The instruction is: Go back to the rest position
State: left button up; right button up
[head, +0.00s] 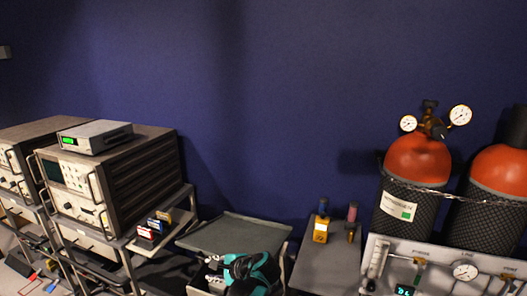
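My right gripper is not in view.
Instrument racks (120,180) with a small grey box (95,136) on top stand at left. A grey cabinet (326,262) carries a yellow item (321,230). Orange-topped gas cylinders (418,160) with gauges and a gauge panel (440,268) are at right. A blue wall (270,90) closes the back.

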pick_arm(q)
jog(key=s+a+r+n+g+h, duration=0.1)
jog(key=s+a+r+n+h, duration=0.15)
jog(key=s, duration=0.55)
jog(key=s+a+r+n+h, duration=0.1)
jog(key=s+a+n+h, duration=0.2)
jog(key=s, duration=0.5)
jog(key=s+d+f+n+t+h, duration=0.1)
jog(key=s+d+f+n+h, duration=0.1)
jog(key=s+n, duration=0.6)
jog(key=s+d+h, duration=0.1)
jog(key=s+d, duration=0.1)
jog(key=s, duration=0.1)
jog(key=shift+s+f, duration=0.15)
jog(key=shift+s, duration=0.2)
jog(key=shift+h, duration=0.25)
